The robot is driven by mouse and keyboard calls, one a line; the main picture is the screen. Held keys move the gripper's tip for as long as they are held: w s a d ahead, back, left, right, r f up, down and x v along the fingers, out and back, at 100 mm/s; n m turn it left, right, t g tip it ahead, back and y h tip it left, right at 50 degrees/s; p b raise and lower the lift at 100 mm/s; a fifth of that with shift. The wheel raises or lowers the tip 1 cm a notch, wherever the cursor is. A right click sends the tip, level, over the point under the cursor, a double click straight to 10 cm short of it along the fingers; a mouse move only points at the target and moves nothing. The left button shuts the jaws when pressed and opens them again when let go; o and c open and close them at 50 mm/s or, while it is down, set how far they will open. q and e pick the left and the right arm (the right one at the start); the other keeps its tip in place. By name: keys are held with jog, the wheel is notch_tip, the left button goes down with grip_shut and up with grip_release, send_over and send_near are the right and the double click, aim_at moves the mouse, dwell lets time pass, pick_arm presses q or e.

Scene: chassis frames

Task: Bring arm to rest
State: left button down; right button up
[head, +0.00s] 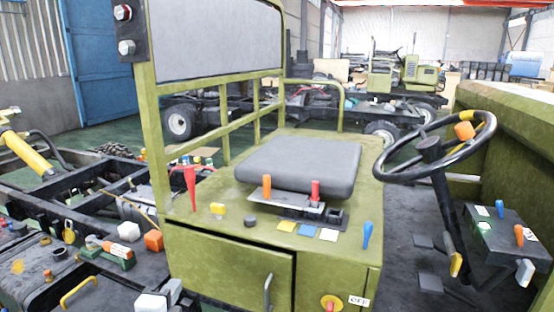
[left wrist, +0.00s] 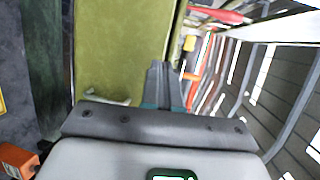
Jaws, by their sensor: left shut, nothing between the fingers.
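My left gripper (head: 176,289) shows at the bottom of the head view, left of centre, as a white and grey shape in front of the green seat box (head: 330,262). In the left wrist view its dark grey fingers (left wrist: 162,72) are together, with nothing between them. Beyond them is a green panel (left wrist: 115,45). My right gripper is in neither view.
The seat box has a front door (head: 225,265) with a dark gap along its top. Coloured levers and a grey seat (head: 300,163) are on top. A steering wheel (head: 435,150) stands at right. Frame rails with an orange block (head: 153,240) lie at left.

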pick_arm(q)
jog(key=s+d+f+n+g+h, duration=0.1)
jog(key=s+d+f+g, duration=0.2)
jog(key=f, duration=0.9)
jog(key=s+d+f+n+g, duration=0.15)
jog(key=s+f+g, duration=0.25)
jog(key=f, duration=0.7)
jog(key=s+d+f+n+g+h, duration=0.1)
jog(key=s+f+n+g, duration=0.3)
jog(key=s+n, duration=0.5)
jog(key=s+d+f+n+g+h, duration=0.1)
jog(key=s+d+f+n+g, duration=0.3)
jog(key=s+f+n, duration=0.5)
jog(key=s, duration=0.3)
jog(key=shift+d+f, duration=0.2)
jog(key=shift+d, duration=0.1)
jog(key=shift+d, duration=0.1)
